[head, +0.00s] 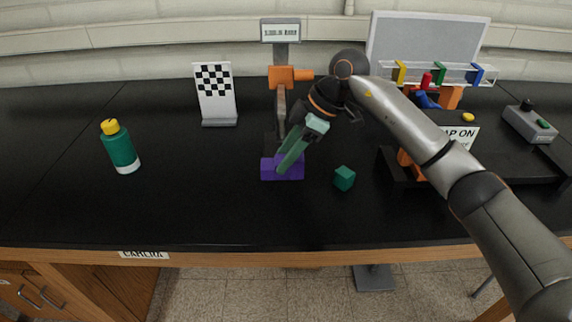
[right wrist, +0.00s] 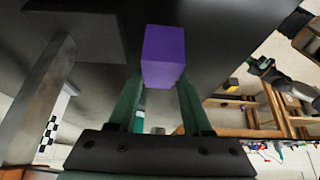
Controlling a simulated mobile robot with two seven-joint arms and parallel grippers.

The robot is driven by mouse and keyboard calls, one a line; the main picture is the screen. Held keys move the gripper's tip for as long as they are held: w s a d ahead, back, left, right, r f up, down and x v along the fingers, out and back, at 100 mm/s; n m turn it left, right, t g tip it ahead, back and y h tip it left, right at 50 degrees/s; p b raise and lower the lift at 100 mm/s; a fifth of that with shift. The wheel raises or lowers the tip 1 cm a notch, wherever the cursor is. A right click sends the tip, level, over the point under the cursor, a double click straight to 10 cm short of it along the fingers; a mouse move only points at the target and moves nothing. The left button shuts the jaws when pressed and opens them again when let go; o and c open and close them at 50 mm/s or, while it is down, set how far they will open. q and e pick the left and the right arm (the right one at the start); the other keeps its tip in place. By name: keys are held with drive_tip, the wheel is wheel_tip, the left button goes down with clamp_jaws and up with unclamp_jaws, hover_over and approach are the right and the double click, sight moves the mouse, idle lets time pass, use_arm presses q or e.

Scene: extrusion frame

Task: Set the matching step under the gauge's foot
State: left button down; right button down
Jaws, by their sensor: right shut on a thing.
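The gauge (head: 281,32) stands at the back middle, with a display on top, an orange clamp (head: 283,77) on its post and a dark base. A purple step (head: 268,170) is in front of that base. My right gripper (head: 284,168) reaches down from the right with green fingers and is shut on the step. In the right wrist view the purple step (right wrist: 163,57) sits between the fingertips, with a grey post (right wrist: 42,95) to the left. I cannot tell whether the step touches the table. The gauge's foot is not clear. My left gripper is out of view.
A teal cube (head: 344,178) lies right of the step. A green bottle (head: 120,147) and a checkered board (head: 216,94) stand left. A dark fixture (head: 398,172) with a rack (head: 425,73) and a button box (head: 530,122) are right. The front middle table is clear.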

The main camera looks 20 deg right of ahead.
wheel_tip(320, 180, down, 3)
drive_tip(key=shift+f, duration=0.1)
drive_tip(key=shift+c, duration=1.6)
unclamp_jaws()
drive_tip(key=v, duration=1.2)
drive_tip(key=shift+s, duration=0.1)
